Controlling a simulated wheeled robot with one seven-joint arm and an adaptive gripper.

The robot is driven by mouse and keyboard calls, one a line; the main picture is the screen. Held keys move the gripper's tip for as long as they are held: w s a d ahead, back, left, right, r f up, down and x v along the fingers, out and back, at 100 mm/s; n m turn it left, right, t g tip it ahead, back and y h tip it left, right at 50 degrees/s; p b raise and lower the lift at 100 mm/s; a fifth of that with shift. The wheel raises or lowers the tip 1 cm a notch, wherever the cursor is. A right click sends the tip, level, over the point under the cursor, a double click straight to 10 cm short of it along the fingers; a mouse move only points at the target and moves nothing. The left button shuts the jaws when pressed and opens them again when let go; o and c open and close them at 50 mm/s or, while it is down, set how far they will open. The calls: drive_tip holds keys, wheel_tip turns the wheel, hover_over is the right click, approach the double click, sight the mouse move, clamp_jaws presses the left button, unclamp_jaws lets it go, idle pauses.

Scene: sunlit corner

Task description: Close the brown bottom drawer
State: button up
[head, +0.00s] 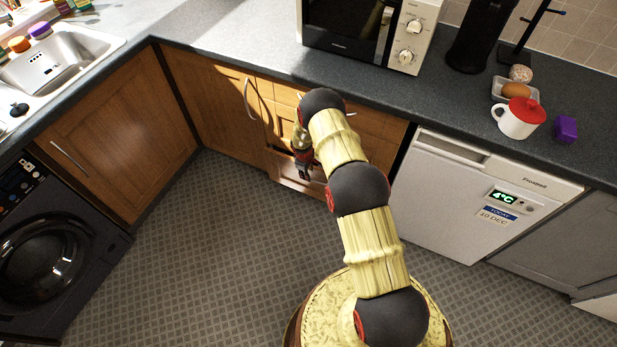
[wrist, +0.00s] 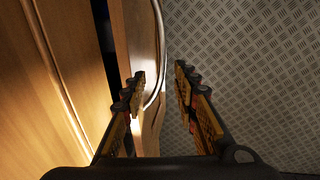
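The brown bottom drawer (head: 288,188) is low in the wooden unit, partly hidden behind my arm in the head view. In the wrist view its front (wrist: 130,45) stands out from the cabinet with a dark gap behind it. A curved silver handle (wrist: 160,40) runs along that front. My gripper (wrist: 159,76) is open with nothing between its fingers. Its left finger is close to the drawer front; I cannot tell whether they touch. Its right finger is over the floor. In the head view my gripper (head: 305,172) points down at the drawer.
A corner cupboard (head: 215,100) with a long handle is left of the drawers. The patterned floor (head: 220,240) in front is clear.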

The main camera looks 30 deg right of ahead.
drive_tip(key=shift+w+d+f+b, duration=0.15)
drive_tip(key=shift+f+b, duration=0.1)
drive_tip(key=shift+f, duration=0.7)
drive_tip(key=shift+w+d+f+b, duration=0.15)
drive_tip(key=shift+f+b, duration=0.1)
drive_tip(key=shift+f, duration=0.65)
drive_tip(key=shift+c, duration=0.4)
clamp_jaws()
